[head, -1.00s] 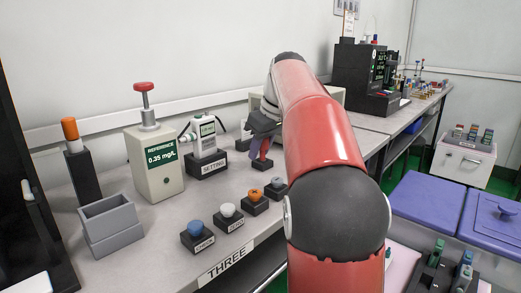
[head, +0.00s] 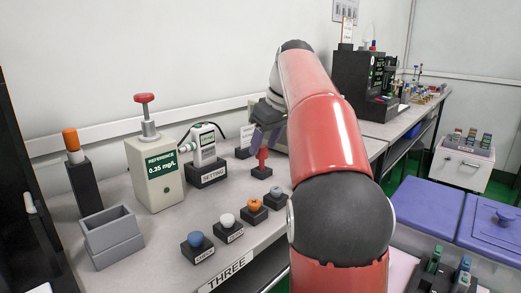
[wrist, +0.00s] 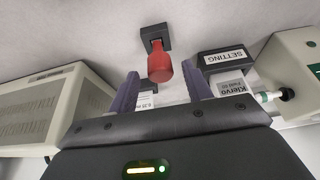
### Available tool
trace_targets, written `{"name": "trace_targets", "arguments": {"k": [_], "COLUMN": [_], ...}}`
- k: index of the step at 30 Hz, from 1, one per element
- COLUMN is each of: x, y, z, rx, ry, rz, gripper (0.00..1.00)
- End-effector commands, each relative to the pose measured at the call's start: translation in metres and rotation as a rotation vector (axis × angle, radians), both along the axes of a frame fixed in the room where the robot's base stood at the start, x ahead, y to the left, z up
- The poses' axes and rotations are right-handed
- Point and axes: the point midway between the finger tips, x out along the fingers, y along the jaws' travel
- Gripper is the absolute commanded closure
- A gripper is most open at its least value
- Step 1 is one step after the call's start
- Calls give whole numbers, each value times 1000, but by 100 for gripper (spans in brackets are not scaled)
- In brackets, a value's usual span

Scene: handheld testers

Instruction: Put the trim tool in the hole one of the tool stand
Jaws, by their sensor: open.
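A red-handled tool (head: 262,158), which looks like the trim tool, stands upright in a small black block (head: 261,173) on the bench. In the wrist view the red handle (wrist: 159,66) shows between and just beyond my fingertips, with its dark block (wrist: 155,36) behind it. My gripper (head: 268,138) is open, with purple fingers above and beside the handle; in the wrist view my gripper (wrist: 160,72) has a clear gap on both sides of it. I cannot tell whether that block is the tool stand, and no hole number is readable.
A meter (head: 203,142) stands in the SETTING holder (head: 207,174), left of the tool. The reference box (head: 148,190), an orange-topped tool (head: 71,141) in a tall black block and an open grey bin (head: 112,238) are further left. Several knobs (head: 227,219) line the front edge.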

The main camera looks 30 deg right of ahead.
Motion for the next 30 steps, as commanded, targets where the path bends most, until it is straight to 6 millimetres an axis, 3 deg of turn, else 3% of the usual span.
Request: {"name": "trace_targets", "arguments": {"k": [1, 3, 10, 30], "x": [-4, -10, -22, -26], "y": [-2, -4, -9, -9], "z": [16, 30, 61, 67], "rx": [-1, -1, -1, 0], "ry": [-2, -2, 0, 0], "rz": [-2, -1, -1, 0], "gripper": [50, 50, 50, 50]}}
